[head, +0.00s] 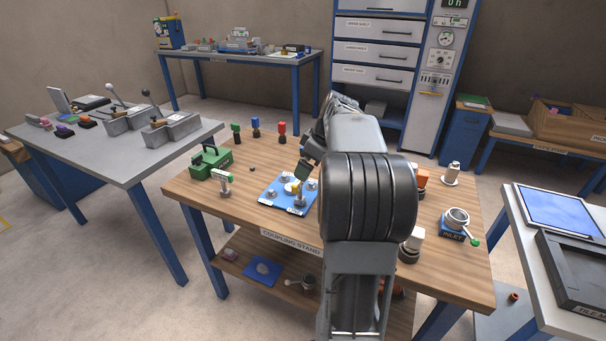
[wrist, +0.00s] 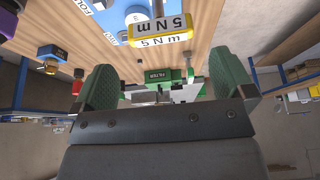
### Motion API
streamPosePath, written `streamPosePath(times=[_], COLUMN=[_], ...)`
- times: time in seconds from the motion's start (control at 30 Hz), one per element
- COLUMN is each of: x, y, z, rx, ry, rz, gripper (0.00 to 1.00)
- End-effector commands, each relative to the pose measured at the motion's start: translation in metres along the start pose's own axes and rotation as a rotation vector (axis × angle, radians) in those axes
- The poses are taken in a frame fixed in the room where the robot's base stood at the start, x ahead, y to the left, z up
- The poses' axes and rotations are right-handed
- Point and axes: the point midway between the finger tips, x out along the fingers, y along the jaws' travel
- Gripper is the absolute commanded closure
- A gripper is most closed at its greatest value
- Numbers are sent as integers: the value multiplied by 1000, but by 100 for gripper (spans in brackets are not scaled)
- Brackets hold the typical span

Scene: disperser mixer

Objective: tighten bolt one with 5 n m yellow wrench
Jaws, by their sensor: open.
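The yellow wrench shows in the wrist view as a yellow block marked 5 N m (wrist: 160,38) on a grey shaft. It is just beyond my open, empty fingers (wrist: 165,82) and apart from them. In the head view a small yellow part (head: 297,188) shows at the blue plate (head: 270,196), just below my gripper (head: 303,173). The plate carries several pale metal posts; I cannot tell which is bolt one. The wrist view shows a piece of the plate (wrist: 112,20) behind the wrench. The wrench's lower end is not clear.
An inlet cup (head: 456,219) stands on the right. My arm hides the stand's middle.

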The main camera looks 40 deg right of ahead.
Motion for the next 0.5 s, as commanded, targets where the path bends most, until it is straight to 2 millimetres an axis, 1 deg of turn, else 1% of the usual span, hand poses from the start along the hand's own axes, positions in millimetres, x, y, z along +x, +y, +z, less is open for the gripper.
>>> streamPosePath(times=[0.03, 0.2, 0.33, 0.5], x=[-11, -33, -44, -48], y=[1, 1, 0, 0], z=[0, 0, 0, 0], rx=[1, 1, 0, 0], ry=[1, 0, 0, -1], rz=[3, 2, 1, 0], gripper=[0, 0, 0, 0])
